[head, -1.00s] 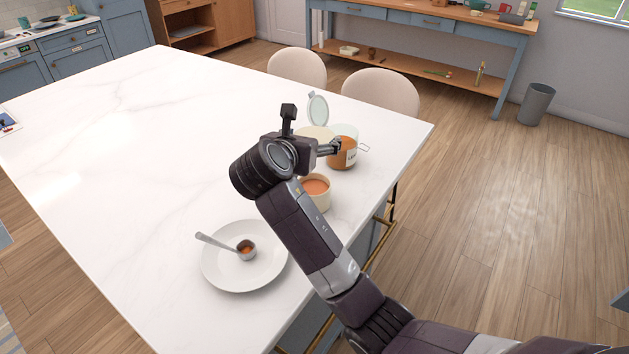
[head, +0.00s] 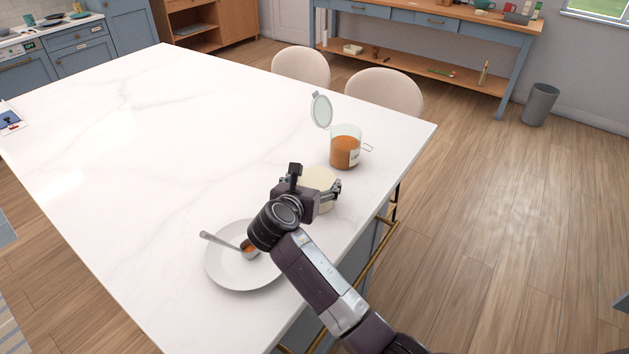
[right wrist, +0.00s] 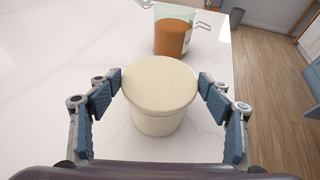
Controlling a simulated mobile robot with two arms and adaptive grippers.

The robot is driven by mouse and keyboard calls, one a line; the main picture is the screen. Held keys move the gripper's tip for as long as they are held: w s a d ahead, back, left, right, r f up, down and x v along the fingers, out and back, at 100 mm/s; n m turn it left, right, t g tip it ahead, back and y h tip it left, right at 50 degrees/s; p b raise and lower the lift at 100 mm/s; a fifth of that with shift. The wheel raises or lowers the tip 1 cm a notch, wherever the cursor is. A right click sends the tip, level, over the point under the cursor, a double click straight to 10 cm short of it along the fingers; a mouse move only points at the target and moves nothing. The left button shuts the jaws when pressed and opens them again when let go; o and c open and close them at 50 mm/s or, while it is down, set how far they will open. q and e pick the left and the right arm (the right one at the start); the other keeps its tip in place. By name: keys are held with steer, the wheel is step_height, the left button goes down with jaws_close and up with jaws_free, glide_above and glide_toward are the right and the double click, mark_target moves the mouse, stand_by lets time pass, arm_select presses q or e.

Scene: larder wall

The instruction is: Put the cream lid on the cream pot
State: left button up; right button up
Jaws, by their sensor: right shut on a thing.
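The cream lid (right wrist: 160,82) is a round, flat disc in the right wrist view, level over the mouth of the cream pot (right wrist: 158,123). The lid hides the pot's mouth and contents. I cannot tell whether it rests on the rim or hangs just above it. My right gripper (right wrist: 160,84) has a finger on each side of the lid and is shut on it. In the head view the right gripper (head: 317,184) partly hides the lid (head: 321,176). My left gripper is out of view.
A glass jar (head: 345,150) of orange-brown content, its hinged lid (head: 321,110) open, stands just behind the pot. A white plate (head: 225,272) with a spoon (head: 222,241) lies at the near left.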

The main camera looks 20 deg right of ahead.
steer(key=shift+f, duration=0.3)
steer(key=o, duration=1.3)
steer(key=shift+f, duration=0.1)
steer(key=shift+c, duration=0.2)
steer(key=shift+r, duration=0.25)
steer(key=p+v, duration=1.1)
steer(key=v, duration=0.1)
steer(key=shift+r, duration=0.2)
